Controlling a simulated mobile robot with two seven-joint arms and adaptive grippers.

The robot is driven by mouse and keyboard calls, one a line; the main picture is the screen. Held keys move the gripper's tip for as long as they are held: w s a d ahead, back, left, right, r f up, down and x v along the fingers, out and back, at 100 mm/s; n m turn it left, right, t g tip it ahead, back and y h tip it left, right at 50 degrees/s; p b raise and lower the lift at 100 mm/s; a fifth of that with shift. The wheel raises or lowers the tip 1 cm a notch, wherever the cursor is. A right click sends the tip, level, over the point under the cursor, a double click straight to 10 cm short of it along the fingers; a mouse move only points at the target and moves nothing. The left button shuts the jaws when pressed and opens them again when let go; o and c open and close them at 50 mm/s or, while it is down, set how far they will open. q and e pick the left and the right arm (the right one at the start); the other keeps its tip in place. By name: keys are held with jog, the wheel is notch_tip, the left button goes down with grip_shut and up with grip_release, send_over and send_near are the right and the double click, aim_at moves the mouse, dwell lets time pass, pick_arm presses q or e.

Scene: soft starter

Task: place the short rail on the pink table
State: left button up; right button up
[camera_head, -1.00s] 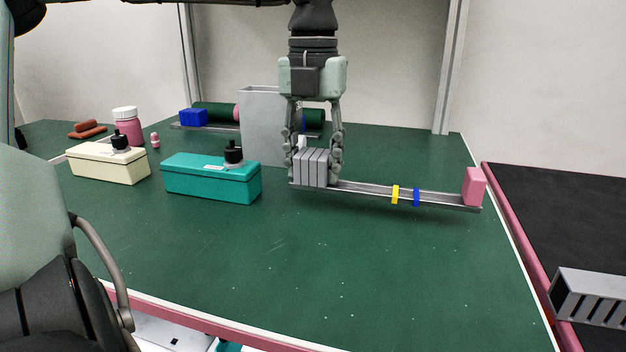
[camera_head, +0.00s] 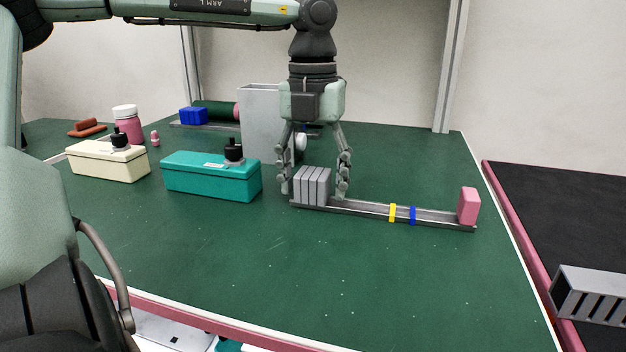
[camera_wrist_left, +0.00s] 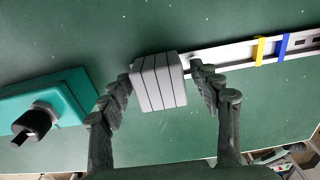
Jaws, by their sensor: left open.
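The short rail (camera_head: 350,207) lies flat on the green top of the pink-edged table (camera_head: 300,280). It carries grey blocks (camera_head: 312,187) at its left end, a yellow clip (camera_head: 392,212) and a blue clip (camera_head: 412,215) to the right of its middle, and a pink block (camera_head: 469,206) at its right end. My left gripper (camera_head: 314,190) is open just behind and around the grey blocks. In the left wrist view the open fingers (camera_wrist_left: 163,85) stand on either side of the grey blocks (camera_wrist_left: 159,82), apart from them on the left. My right gripper is not in view.
A teal box (camera_head: 210,178) with a black knob stands left of the rail, and a cream box (camera_head: 107,161) beyond it. A grey upright box (camera_head: 262,125) stands behind the gripper. The front middle of the table is clear. A dark surface (camera_head: 570,220) lies at right.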

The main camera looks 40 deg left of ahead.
pick_arm(q)
jog(key=shift+r, duration=0.15)
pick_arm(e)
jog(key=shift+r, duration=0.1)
pick_arm(q)
notch_tip(320, 180, up, 11)
jog(key=shift+f+p, duration=0.2)
jog(key=shift+p, duration=0.35)
jog(key=shift+r, duration=0.7)
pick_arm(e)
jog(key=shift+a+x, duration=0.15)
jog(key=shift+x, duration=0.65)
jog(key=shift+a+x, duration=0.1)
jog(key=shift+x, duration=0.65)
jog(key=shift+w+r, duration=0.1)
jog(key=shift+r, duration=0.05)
